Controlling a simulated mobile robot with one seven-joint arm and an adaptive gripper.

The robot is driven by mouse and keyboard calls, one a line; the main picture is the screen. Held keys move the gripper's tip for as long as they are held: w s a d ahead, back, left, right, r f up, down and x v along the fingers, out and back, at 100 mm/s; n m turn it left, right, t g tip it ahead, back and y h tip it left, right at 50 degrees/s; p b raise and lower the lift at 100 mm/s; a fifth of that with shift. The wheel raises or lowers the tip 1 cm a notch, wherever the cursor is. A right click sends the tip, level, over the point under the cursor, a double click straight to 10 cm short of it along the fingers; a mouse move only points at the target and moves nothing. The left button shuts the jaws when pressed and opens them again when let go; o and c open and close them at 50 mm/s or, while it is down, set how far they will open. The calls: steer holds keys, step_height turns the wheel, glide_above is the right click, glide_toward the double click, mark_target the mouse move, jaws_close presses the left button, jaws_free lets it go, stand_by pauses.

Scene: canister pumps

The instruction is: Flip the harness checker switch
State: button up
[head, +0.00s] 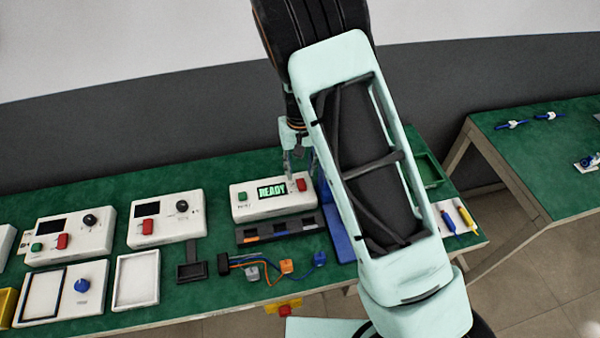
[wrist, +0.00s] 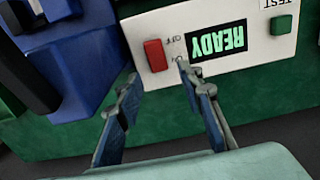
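The checker (head: 240,212) is a white box with a lit green READY display (head: 272,190), a green button (head: 242,197) and a red rocker switch (head: 301,185). In the wrist view the box appears upside down, with the red switch (wrist: 155,55) left of the display (wrist: 218,38). Small lettering sits beside the switch; its position is not clear. My gripper (head: 299,170) is above the right end of the box. In the wrist view my gripper (wrist: 158,74) is open and empty, its two fingers spread to either side of the switch, with no clear contact.
A slotted tray (head: 243,236) and a wire harness (head: 250,262) with coloured plugs lie in front of the checker. A blue holder (head: 338,222) stands close to its right. Two other white control boxes (head: 75,235) (head: 165,217) stand at the left on the green table.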

mark_target(302, 185)
steer(key=shift+f, duration=1.35)
steer(key=shift+c, duration=0.2)
